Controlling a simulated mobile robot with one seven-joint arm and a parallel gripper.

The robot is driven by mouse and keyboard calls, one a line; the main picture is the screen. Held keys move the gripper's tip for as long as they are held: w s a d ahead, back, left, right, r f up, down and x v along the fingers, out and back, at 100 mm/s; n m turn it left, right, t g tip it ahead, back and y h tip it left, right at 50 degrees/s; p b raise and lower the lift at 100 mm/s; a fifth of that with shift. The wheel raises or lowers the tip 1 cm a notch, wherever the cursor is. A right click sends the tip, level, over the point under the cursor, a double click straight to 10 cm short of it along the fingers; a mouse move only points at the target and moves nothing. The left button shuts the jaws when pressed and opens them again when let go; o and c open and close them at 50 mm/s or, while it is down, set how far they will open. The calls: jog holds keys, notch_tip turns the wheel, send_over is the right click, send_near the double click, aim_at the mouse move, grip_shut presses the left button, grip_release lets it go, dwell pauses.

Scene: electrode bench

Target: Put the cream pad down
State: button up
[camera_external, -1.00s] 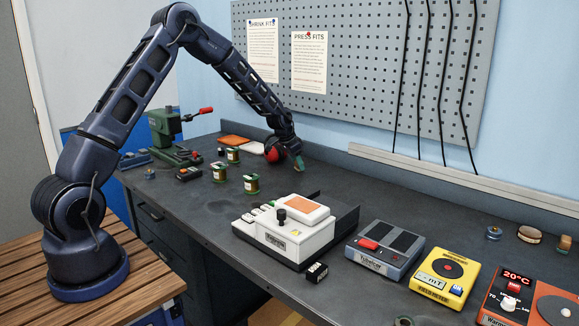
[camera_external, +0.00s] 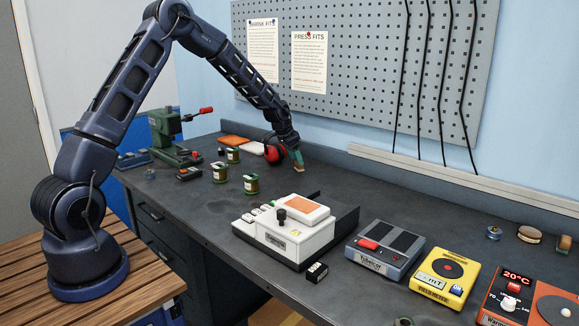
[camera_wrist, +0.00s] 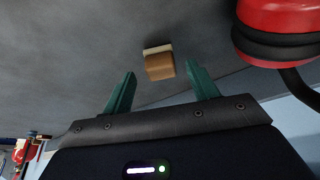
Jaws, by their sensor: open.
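A small block, brown with a cream layer along one side, lies on the dark bench in the wrist view (camera_wrist: 160,66); I take it to be the cream pad. My gripper (camera_wrist: 161,70) is open, with its two green fingers apart on either side of the block in the picture. The block shows beyond the fingertips, with clear space between it and each finger. In the external view my gripper (camera_external: 298,157) is low over the back of the bench, and a small tan patch (camera_external: 299,170) shows just under its fingertips.
Red ear defenders (camera_external: 274,151) stand close beside my gripper, large at upper right in the wrist view (camera_wrist: 282,20). Green spools (camera_external: 250,183) and a white device (camera_external: 290,237) stand nearer the front. The bench right of my gripper is clear towards the wall.

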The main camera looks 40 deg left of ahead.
jog(key=s+r+y, duration=0.1)
jog(key=s+r, duration=1.4)
jog(key=r, duration=0.5)
jog(key=s+d+r+n, duration=0.1)
jog(key=s+r, duration=0.3)
jog(key=s, duration=0.3)
jog(key=s+d+r+n, duration=0.1)
jog(key=s+r, duration=0.2)
jog(key=s, duration=0.4)
jog(key=s+a+n, duration=0.1)
jog(key=s+n, duration=0.1)
jog(key=s, duration=2.6)
jog(key=shift+r+n+t+y, duration=0.3)
jog(key=shift+r+y, duration=0.1)
jog(key=shift+s, duration=0.1)
